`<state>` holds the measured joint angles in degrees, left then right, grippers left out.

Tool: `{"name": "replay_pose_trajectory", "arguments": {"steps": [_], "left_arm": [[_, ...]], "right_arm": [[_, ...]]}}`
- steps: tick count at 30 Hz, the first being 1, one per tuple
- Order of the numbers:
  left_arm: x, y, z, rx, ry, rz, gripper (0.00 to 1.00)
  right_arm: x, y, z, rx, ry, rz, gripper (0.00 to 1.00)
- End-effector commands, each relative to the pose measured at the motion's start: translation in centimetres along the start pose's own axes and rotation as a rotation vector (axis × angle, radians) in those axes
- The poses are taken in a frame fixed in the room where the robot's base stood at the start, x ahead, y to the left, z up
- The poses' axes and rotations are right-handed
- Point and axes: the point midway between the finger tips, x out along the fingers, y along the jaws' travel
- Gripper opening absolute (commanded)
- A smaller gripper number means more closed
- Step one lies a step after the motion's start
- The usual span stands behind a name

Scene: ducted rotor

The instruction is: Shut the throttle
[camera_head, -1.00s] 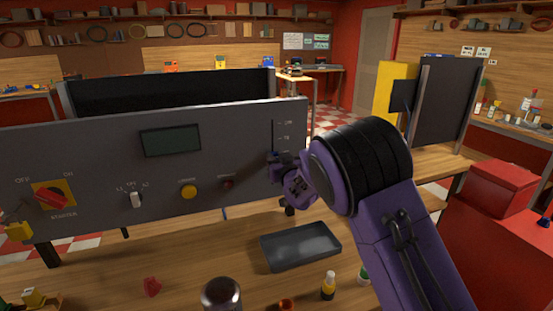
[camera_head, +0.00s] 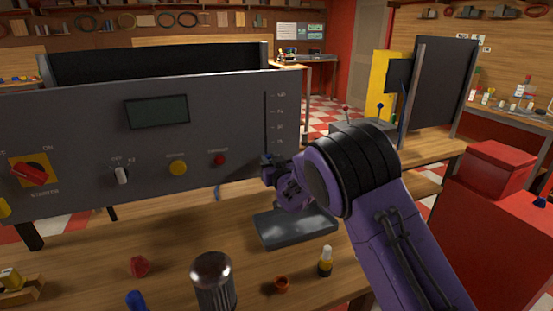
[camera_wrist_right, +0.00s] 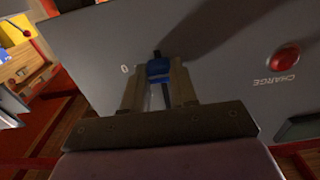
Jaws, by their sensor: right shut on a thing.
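The throttle is a slider with a blue knob (camera_wrist_right: 158,68) in a dark upright slot (camera_head: 265,115) at the right end of the grey control panel (camera_head: 75,135). In the right wrist view, my right gripper (camera_wrist_right: 158,90) is shut on the blue knob, one finger on each side. The knob is about level with the printed "0" beside it. A short piece of slot shows past the knob. My left gripper is not in view.
The panel also carries a red starter switch (camera_head: 30,172), a toggle (camera_head: 122,175), a yellow button (camera_head: 178,168) and a red charge button (camera_head: 219,159). A grey tray (camera_head: 295,228), a jar (camera_head: 213,280) and a small bottle (camera_head: 325,262) stand on the wooden bench below.

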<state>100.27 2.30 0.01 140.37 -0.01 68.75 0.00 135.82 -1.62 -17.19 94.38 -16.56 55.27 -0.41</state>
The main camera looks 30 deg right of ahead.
Motion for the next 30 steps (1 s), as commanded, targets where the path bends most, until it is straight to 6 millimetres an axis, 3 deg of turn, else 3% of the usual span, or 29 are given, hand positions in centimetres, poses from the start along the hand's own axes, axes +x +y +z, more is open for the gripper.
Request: {"name": "replay_pose_trajectory", "arguments": {"steps": [4, 12, 13, 15, 25, 30], "left_arm": [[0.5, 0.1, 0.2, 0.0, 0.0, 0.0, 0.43], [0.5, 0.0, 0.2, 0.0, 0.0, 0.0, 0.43], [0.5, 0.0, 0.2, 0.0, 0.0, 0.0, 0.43], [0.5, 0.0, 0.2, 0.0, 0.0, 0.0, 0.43], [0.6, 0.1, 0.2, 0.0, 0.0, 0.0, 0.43], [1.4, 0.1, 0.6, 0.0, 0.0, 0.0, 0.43]], "right_arm": [[0.4, -1.4, 0.9, -0.002, -0.002, -0.018, 0.0], [0.4, -1.5, 1.1, -0.001, -0.007, -0.019, 0.0], [0.4, -1.5, 1.1, -0.001, -0.008, -0.019, 0.31], [0.4, -1.5, 1.1, -0.001, -0.008, -0.019, 0.53], [0.2, -1.5, 0.8, 0.0, -0.002, -0.019, 0.53], [-2.7, -1.4, 1.1, 0.001, -0.003, -0.018, 0.53]]}}
